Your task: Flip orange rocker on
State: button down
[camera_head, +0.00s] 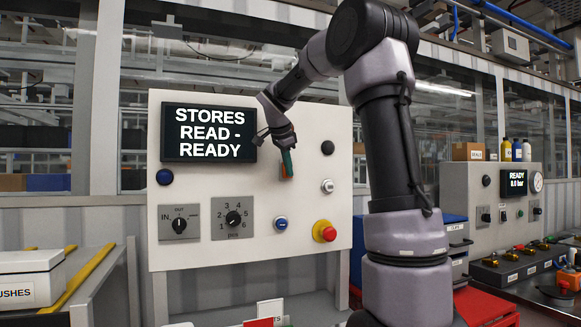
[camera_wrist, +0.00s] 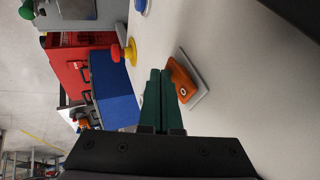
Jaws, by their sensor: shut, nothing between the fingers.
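The orange rocker (camera_wrist: 183,82) sits on a light grey plate on the white panel in the wrist view. A round mark shows on its near half. In the head view the rocker (camera_head: 284,170) is mostly hidden behind my gripper. My gripper (camera_head: 289,162) is at the panel, in front of the rocker. In the wrist view its two green fingers (camera_wrist: 160,73) are together and empty, with tips just left of the rocker. I cannot tell whether they touch it.
The white panel (camera_head: 190,262) carries a screen reading "STORES READ - READY" (camera_head: 209,133), two rotary knobs (camera_head: 179,225), (camera_head: 233,218), a blue button (camera_head: 281,224), a white button (camera_head: 327,186), a black button (camera_head: 327,147) and a red stop button on yellow (camera_head: 325,231). Blue bins (camera_wrist: 112,88) stand beyond.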

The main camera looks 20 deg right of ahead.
dwell(0.3)
jog(key=shift+w+f, duration=0.2)
jog(key=shift+w, duration=0.1)
jog(key=shift+r, duration=0.9)
